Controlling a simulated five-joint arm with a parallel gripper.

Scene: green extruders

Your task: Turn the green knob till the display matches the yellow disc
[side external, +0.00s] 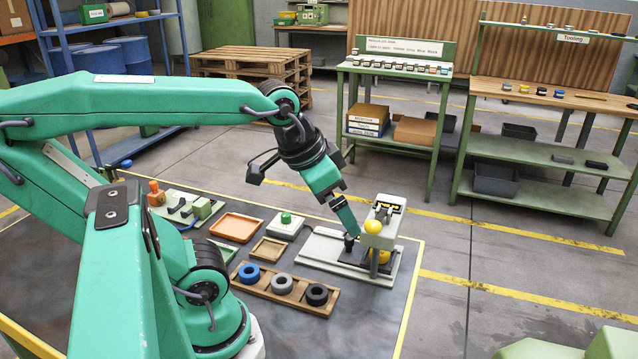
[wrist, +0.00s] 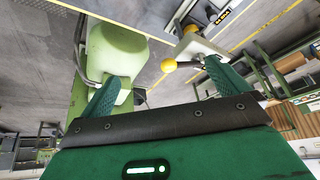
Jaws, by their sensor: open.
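A green knob (side external: 286,217) sits on a small white box (side external: 284,228) left of the press in the side external view. The small press (side external: 378,239) has a pale head with a black and yellow panel (side external: 390,205), which may be the display; its reading is too small to tell. A yellow ball (side external: 372,226) is on the press head, and a yellow round part (side external: 384,258) shows below it. I cannot tell which is the yellow disc. My gripper (side external: 346,220) is open beside the press, right of the knob.
A wooden rack (side external: 266,288) with blue, grey and black rings lies in front. Green workbenches (side external: 395,70) stand behind, across open floor.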

